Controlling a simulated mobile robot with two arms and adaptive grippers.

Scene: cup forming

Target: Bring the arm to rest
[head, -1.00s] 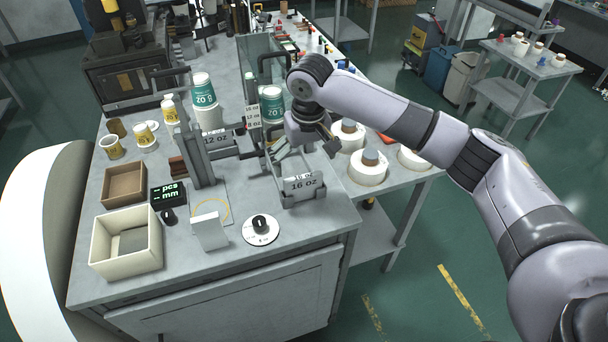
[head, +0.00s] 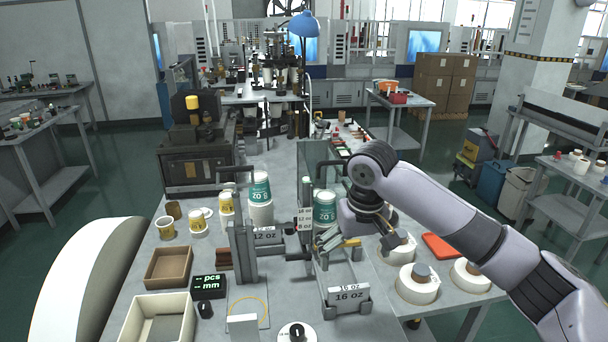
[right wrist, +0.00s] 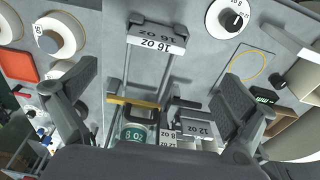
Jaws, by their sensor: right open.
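My right arm comes in from the right over the bench. Its gripper (head: 372,243) hangs behind and slightly right of the 16 oz rack (head: 348,298), partly hidden by my own wrist. In the right wrist view the two fingers (right wrist: 160,98) are spread wide with nothing between them. Beneath them are the upside-down 16 oz label (right wrist: 153,43), a yellow-brown bar (right wrist: 133,102) and a green 8 oz cup (right wrist: 133,134). My left gripper is not in view.
White rolls (head: 417,284) sit to the right of the rack, with an orange-red tray (head: 441,246) behind them. An open box (head: 160,318) is front left.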

